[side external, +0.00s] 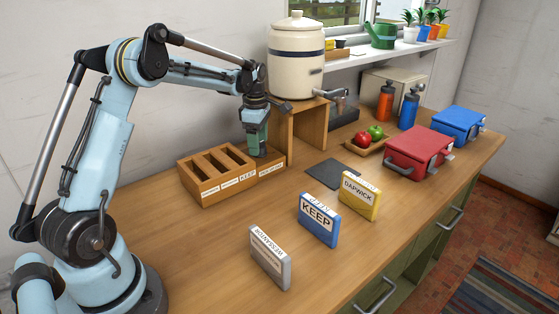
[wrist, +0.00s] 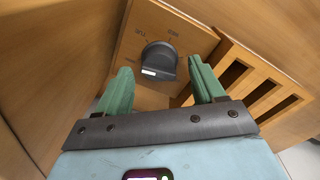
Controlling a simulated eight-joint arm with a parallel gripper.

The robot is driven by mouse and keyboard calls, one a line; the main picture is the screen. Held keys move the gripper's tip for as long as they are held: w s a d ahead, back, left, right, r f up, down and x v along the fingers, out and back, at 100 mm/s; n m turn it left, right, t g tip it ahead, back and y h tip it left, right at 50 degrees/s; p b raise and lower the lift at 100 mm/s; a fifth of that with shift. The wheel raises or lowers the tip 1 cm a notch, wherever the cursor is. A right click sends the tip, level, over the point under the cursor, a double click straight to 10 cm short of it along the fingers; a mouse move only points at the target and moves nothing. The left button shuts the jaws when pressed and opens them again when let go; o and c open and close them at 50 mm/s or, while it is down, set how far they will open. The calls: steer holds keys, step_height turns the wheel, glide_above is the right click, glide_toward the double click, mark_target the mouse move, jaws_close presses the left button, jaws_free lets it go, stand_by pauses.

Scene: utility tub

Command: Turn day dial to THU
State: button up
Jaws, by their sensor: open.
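The day dial (wrist: 160,58) is a dark grey round knob on a wooden panel (wrist: 128,52) in the wrist view. A white mark shows on the knob's near edge, at its lower left. My gripper (wrist: 160,68) is open, with one green finger to the left of the knob and one to the right. I see no clear contact with it. In the side external view my gripper (side external: 256,142) points down just above the wooden panel, and the knob cannot be made out there.
A slotted wooden box (side external: 215,178) adjoins the panel. A wooden stand (side external: 310,125) with a cream crock (side external: 296,65) rises close behind my gripper. Grey (side external: 270,258), blue (side external: 318,222) and yellow (side external: 360,197) labelled blocks stand on the counter. The front left counter is clear.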

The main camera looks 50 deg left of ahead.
steer(key=shift+f, duration=0.7)
steer(key=c, duration=1)
steer(key=shift+m, duration=0.3)
